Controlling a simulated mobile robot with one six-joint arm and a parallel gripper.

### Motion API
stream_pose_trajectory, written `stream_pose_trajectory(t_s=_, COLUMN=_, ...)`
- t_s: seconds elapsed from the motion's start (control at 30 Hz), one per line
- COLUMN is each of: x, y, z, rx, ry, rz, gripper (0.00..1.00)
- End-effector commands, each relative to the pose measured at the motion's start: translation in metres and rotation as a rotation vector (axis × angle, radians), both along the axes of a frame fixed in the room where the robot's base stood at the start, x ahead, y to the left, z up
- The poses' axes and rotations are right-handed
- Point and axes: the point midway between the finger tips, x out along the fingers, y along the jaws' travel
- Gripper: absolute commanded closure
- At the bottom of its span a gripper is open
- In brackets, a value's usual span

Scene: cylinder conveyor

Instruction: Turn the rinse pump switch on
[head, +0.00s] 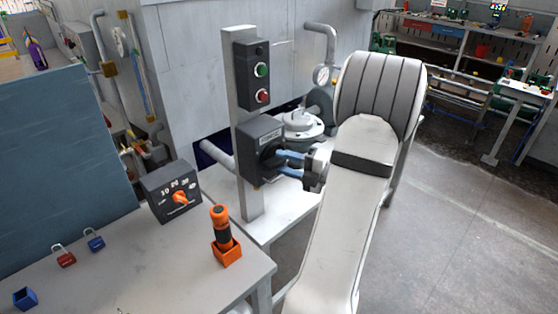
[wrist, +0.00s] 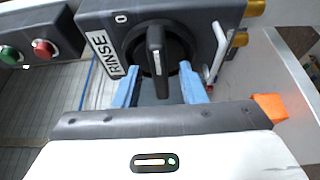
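The rinse pump switch is a dark grey box (head: 259,135) on a light post, with a label that reads RINSE in the wrist view (wrist: 108,56). Its black rotary knob (wrist: 156,48) has a raised bar handle, which runs up and down in the wrist view. A 0 mark shows on the box to the upper left of the knob. My gripper (head: 279,163) is at the front of the switch. In the wrist view its blue fingers (wrist: 159,68) are spread on either side of the handle, with gaps between. In the head view the knob is partly hidden by the fingers.
A box with green and red buttons (head: 262,72) sits above the switch on the post. A metal loop (wrist: 217,54) sticks out right of the knob. A dial box (head: 173,192), an orange-and-black torch-like object (head: 221,228) and padlocks (head: 94,240) are on the left bench.

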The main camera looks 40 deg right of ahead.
Motion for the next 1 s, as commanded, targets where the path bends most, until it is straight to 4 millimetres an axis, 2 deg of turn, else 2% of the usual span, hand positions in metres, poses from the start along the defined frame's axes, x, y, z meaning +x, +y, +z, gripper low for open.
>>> stream_pose_trajectory(t_s=0.2, x=0.016, y=0.008, z=0.000, rx=0.000, ry=0.001, rz=0.000, gripper=0.63)
stream_pose_trajectory(t_s=0.47, x=0.017, y=0.008, z=0.000, rx=0.000, ry=0.001, rz=-0.001, gripper=0.63)
stream_pose_trajectory(t_s=0.9, x=0.016, y=0.008, z=0.000, rx=0.000, ry=0.001, rz=-0.001, gripper=0.99)
stream_pose_trajectory(t_s=1.0, x=0.016, y=0.008, z=0.000, rx=-0.001, ry=0.002, rz=-0.001, gripper=1.00)
